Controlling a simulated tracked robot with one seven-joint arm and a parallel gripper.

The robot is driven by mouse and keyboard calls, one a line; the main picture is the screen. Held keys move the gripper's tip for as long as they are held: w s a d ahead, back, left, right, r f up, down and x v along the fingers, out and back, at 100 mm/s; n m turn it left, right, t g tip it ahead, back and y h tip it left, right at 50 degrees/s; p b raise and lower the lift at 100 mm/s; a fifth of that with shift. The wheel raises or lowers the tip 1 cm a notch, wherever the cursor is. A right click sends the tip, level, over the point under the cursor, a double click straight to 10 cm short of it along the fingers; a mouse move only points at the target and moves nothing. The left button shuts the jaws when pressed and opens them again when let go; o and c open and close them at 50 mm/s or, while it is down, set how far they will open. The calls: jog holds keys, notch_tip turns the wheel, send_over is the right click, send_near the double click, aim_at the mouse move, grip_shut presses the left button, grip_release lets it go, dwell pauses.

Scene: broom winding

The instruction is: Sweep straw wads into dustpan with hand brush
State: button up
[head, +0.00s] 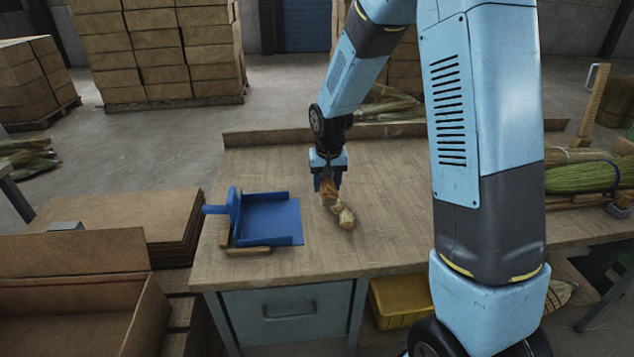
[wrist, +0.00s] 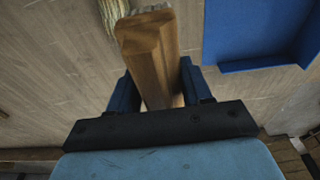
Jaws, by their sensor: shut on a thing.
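My gripper (head: 327,183) is shut on the wooden handle of the hand brush (head: 328,193), above the middle of the workbench. In the wrist view the brush (wrist: 150,55) stands out between the two blue fingers, with a little pale bristle at its far end. Pale straw wads (head: 346,217) lie on the bench close to the brush; whether they touch it I cannot tell. A straw wad (wrist: 115,9) also shows at the top edge of the wrist view. The blue dustpan (head: 272,222) lies left of the brush in the head view, its handle pointing left; it also shows in the wrist view (wrist: 250,63).
The workbench top (head: 375,190) is clear between dustpan and wads. A low ledge (head: 260,138) runs along its back edge. Green straw bundles (head: 580,177) lie at the right. An open carton (head: 75,290) stands at the lower left, a yellow bin (head: 400,300) below the bench.

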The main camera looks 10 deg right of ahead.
send_over(364, 211)
jog(key=shift+s+f, duration=0.2)
jog(key=shift+f, duration=3.45)
jog(key=shift+f, duration=0.6)
jog(key=shift+r, duration=0.15)
jog(key=shift+a, duration=6.7)
jog(key=shift+a, duration=0.9)
